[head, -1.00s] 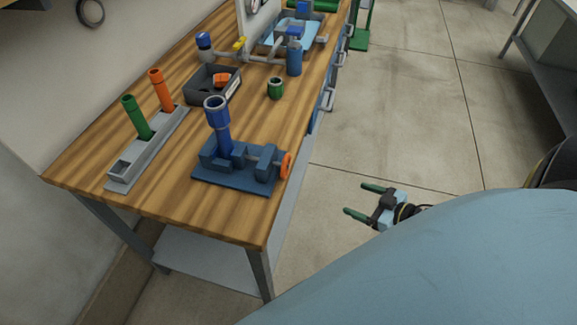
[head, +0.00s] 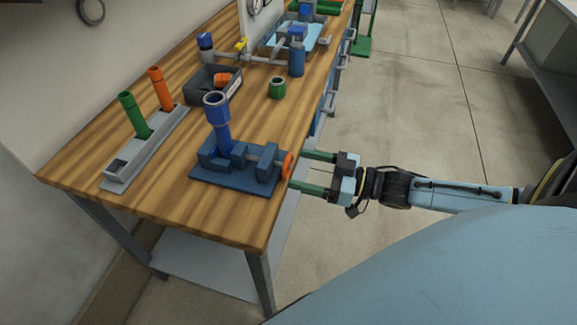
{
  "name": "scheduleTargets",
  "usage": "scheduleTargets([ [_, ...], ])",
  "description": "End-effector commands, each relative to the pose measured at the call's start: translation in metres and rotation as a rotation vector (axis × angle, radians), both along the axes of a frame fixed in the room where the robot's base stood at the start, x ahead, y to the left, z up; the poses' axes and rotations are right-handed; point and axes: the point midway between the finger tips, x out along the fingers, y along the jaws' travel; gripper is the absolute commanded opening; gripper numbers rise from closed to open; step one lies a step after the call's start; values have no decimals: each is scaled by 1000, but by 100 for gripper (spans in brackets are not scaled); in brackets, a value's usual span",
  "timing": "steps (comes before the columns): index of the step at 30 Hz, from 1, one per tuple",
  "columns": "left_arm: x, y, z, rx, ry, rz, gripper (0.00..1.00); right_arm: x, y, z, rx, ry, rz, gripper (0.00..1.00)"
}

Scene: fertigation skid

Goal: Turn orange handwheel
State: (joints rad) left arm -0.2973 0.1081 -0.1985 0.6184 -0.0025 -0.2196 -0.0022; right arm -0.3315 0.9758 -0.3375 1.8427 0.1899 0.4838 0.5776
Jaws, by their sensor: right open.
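The orange handwheel (head: 287,166) sits on the right end of a blue vise-like fixture (head: 238,181) at the bench's right edge. A blue tube (head: 219,126) with a wide collar stands upright in the fixture. My right gripper (head: 294,171) comes in from the right with two green fingers spread apart. The fingertips are at the wheel, one toward its far side and one toward its near side. I cannot tell whether they touch it. The jaws are not closed on it. My left gripper is not in view.
The wooden bench (head: 160,210) carries a grey rack (head: 150,150) with a green and an orange tube, a dark bin (head: 203,91), a green cup (head: 277,87) and blue pipework (head: 297,60) farther back. Open floor (head: 410,110) lies to the right of the bench.

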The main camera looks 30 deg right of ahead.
Motion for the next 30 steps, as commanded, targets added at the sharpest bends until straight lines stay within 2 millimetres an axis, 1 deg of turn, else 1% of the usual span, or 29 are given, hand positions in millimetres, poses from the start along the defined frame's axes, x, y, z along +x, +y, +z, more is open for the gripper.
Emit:
scheduleTargets([
  [1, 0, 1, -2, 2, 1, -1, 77, 7, 6, 0, 0, -5, 0, 77],
  [3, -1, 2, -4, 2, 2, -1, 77, 15, 12, 1, 1, -4, 0, 77],
  [9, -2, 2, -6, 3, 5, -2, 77, 29, 24, 0, -1, -1, -1, 77],
  [14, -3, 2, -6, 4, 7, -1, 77, 33, 28, 0, -1, 0, -1, 77],
  [21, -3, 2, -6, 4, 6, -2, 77, 33, 28, 0, -1, 2, -1, 77],
  [23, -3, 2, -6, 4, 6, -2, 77, 33, 28, 0, -1, 2, -1, 70],
  [30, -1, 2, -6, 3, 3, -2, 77, 33, 28, 0, -1, 1, -1, 39],
])
